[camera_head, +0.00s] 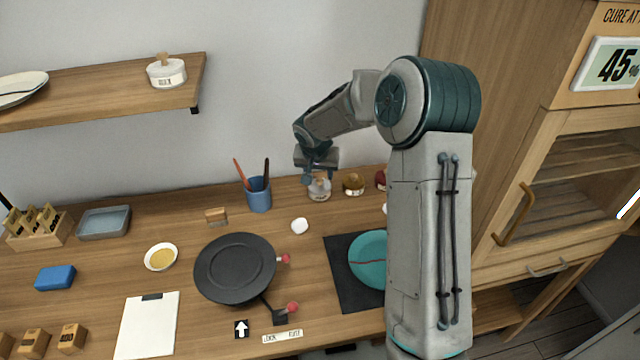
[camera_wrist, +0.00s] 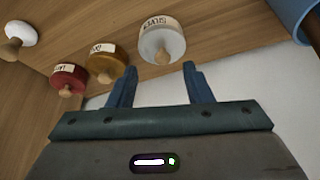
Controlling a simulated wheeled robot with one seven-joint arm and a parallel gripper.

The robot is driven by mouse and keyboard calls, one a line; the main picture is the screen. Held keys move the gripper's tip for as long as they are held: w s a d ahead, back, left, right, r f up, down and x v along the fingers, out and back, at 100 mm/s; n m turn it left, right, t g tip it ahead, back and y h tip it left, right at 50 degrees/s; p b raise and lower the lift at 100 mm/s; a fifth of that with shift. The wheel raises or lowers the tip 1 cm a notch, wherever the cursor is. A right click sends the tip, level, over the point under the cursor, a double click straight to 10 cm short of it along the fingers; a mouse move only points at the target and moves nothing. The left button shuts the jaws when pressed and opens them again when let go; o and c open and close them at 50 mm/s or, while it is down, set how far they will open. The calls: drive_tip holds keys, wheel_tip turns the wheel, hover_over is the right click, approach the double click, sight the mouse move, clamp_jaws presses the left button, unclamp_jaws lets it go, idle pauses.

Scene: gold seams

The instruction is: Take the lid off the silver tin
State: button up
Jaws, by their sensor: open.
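The silver tin (camera_wrist: 163,37) is a pale round tin with a label on its side and a wooden knob (camera_wrist: 162,57) on its lid. In the head view the silver tin (camera_head: 319,190) stands at the back of the bench, partly hidden by my gripper (camera_head: 317,172). In the wrist view my gripper (camera_wrist: 156,72) is open and empty. The knob appears just beyond its fingertips, in line with the gap between them. I cannot tell the exact distance. The lid appears seated on the tin.
A gold tin (camera_head: 353,184) and a red tin (camera_head: 381,180) stand close to the right of the silver tin. A blue cup (camera_head: 259,196) with tools stands to its left. A small white object (camera_head: 299,226) lies in front. The wall is close behind.

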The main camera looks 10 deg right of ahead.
sight(319, 180)
drive_tip(key=p+x, duration=0.1)
drive_tip(key=x, duration=0.3)
drive_tip(key=shift+w+r+p, duration=0.1)
drive_tip(key=shift+w+p, duration=0.25)
drive_tip(key=shift+w+f, duration=0.2)
drive_tip(key=shift+f, duration=0.35)
clamp_jaws()
